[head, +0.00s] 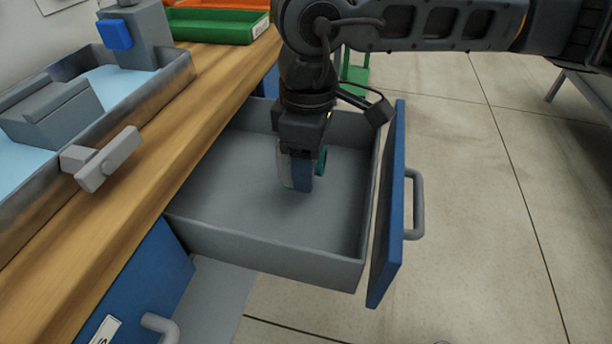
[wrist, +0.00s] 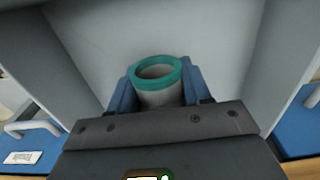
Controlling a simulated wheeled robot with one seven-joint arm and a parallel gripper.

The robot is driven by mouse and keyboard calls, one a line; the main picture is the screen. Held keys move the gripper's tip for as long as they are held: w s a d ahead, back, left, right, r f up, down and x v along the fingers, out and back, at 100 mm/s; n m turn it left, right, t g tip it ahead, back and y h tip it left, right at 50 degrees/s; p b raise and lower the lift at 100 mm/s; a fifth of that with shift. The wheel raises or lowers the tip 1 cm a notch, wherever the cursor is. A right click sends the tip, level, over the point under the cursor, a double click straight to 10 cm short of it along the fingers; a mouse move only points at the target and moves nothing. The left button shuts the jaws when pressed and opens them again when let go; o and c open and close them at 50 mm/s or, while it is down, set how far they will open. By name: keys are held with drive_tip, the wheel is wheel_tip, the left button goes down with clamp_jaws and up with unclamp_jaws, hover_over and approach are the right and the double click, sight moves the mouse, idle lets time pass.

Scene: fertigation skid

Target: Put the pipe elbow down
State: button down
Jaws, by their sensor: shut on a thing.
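The pipe elbow is a grey piece with a teal rim. In the wrist view the pipe elbow (wrist: 158,90) sits between the two blue fingers, its round open end facing the camera. In the head view only a small teal part of the pipe elbow (head: 321,161) shows beside the fingers. My gripper (head: 298,180) is shut on it and points down inside the open grey drawer (head: 235,205). It also shows in the wrist view (wrist: 158,82). I cannot tell whether the elbow touches the drawer floor. The drawer floor around it is bare.
The drawer's blue front (head: 390,220) with its grey handle stands out to the right. A wooden worktop (head: 130,165) runs along the left, holding a trough (head: 165,72) with a grey valve handle (head: 105,160). Green and orange trays lie at the back. Floor to the right is clear.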

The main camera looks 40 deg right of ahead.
sight(308, 196)
drive_tip(key=shift+f, duration=1.5)
drive_tip(key=shift+f+b, duration=0.15)
drive_tip(key=shift+b, duration=0.25)
drive_tip(key=shift+c, duration=2.4)
unclamp_jaws()
wheel_tip(308, 196, up, 12)
drive_tip(key=shift+r+p, duration=0.15)
drive_tip(key=shift+p, duration=0.95)
